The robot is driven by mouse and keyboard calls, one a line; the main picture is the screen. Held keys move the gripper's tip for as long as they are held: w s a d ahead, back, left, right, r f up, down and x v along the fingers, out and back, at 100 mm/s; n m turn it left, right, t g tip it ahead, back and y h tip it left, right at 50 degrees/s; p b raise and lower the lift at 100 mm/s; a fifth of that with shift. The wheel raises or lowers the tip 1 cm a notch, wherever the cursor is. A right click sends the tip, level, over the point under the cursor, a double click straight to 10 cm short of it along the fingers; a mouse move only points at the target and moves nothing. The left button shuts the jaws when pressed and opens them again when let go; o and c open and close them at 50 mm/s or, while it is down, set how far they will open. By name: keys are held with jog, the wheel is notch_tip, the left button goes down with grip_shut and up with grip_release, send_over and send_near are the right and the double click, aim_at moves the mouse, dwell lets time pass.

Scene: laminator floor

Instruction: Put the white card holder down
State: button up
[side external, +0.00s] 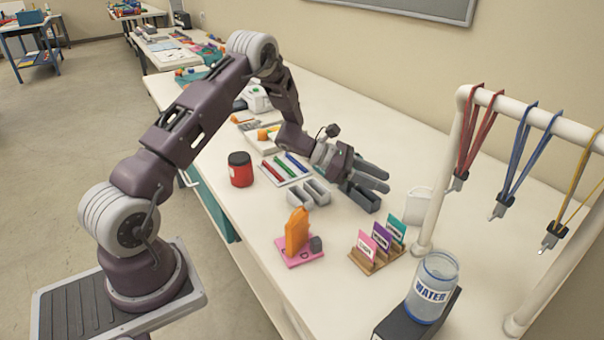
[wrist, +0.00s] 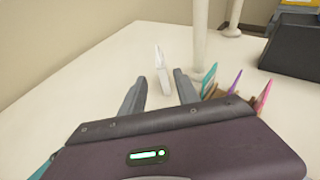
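The white card holder (side external: 417,205) stands upright on the white table, just left of a white rack post. In the wrist view the card holder (wrist: 161,70) shows nearly edge-on, a thin white upright shape. My gripper (side external: 386,180) is low over the table, with its fingers pointing at the card holder. In the wrist view the fingers (wrist: 160,84) are spread apart and nothing is held between them. The card holder appears just beyond the fingertips, lined up with the gap, and a small space separates them in the side view.
The white rack (side external: 439,165) with hanging lanyards stands close right of the card holder. A wooden stand with coloured cards (side external: 375,250), a water jar (side external: 432,288) and a pink base with an orange piece (side external: 297,240) are nearer. A red jar (side external: 240,170) stands left.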

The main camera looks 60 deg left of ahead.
notch_tip(320, 180, up, 14)
jog(key=w+a+n+t+y, duration=0.3)
jog(key=n+y, duration=0.4)
jog(key=n, duration=0.4)
jog(key=s+r+n+g+y, duration=0.1)
jog(key=s+r+n+y, duration=0.4)
jog(key=s+r+n, duration=0.6)
jog(key=s+d+f+n+g, duration=0.2)
jog(key=s+d+n, duration=0.1)
jog(key=s+n, duration=0.4)
jog(key=s+d+f+n+g+h, duration=0.1)
jog(key=s+d+f+n+g, duration=0.1)
jog(key=s+n, duration=0.6)
jog(key=s+d+f+n+g+h, duration=0.1)
jog(key=s+d+n, duration=0.3)
jog(key=s, duration=1.1)
jog(key=n+g, duration=0.1)
jog(key=n, duration=0.2)
jog(key=shift+f+n, duration=0.4)
